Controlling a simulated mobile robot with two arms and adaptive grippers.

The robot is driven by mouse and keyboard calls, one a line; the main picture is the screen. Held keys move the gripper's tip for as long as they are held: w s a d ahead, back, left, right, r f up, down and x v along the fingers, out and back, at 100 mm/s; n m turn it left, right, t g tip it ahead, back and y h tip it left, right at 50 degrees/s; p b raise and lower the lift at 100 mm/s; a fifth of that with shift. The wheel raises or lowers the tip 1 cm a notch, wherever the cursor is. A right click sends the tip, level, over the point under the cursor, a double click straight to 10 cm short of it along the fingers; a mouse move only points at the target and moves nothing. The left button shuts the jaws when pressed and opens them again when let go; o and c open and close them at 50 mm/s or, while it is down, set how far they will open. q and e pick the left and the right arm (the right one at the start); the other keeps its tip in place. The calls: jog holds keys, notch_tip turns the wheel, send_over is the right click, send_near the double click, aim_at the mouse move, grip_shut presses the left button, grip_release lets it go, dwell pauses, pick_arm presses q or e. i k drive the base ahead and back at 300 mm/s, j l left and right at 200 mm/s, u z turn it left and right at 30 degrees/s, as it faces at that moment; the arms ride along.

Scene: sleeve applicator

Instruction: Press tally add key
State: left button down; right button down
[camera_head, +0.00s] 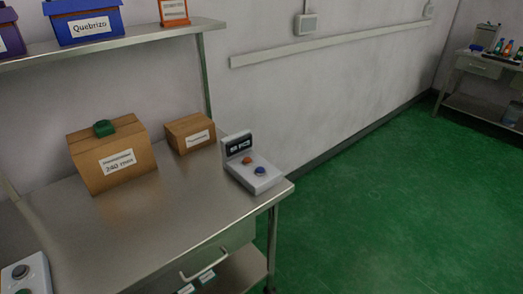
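A small white device (256,178) with a dark display (239,146) stands at the right front corner of the steel workbench (150,222). It has an orange-red button (247,160) and a blue button (260,171) on its top face. The markings on the display are too small to read surely, and I cannot tell which button is the add key. Another white device (24,275) with a dark round button (20,271) is cut off at the lower left edge. Neither of my grippers shows in the head view.
A cardboard box (88,168) with a green item (104,128) on it and a smaller box (181,137) stand at the bench's back. The bench's front middle is clear. Green floor (400,210) lies open to the right.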

aim_at(259, 170)
jog(key=i+l, duration=0.1)
jog(key=i, duration=0.4)
jog(key=i+l, duration=0.1)
jog(key=i, duration=0.45)
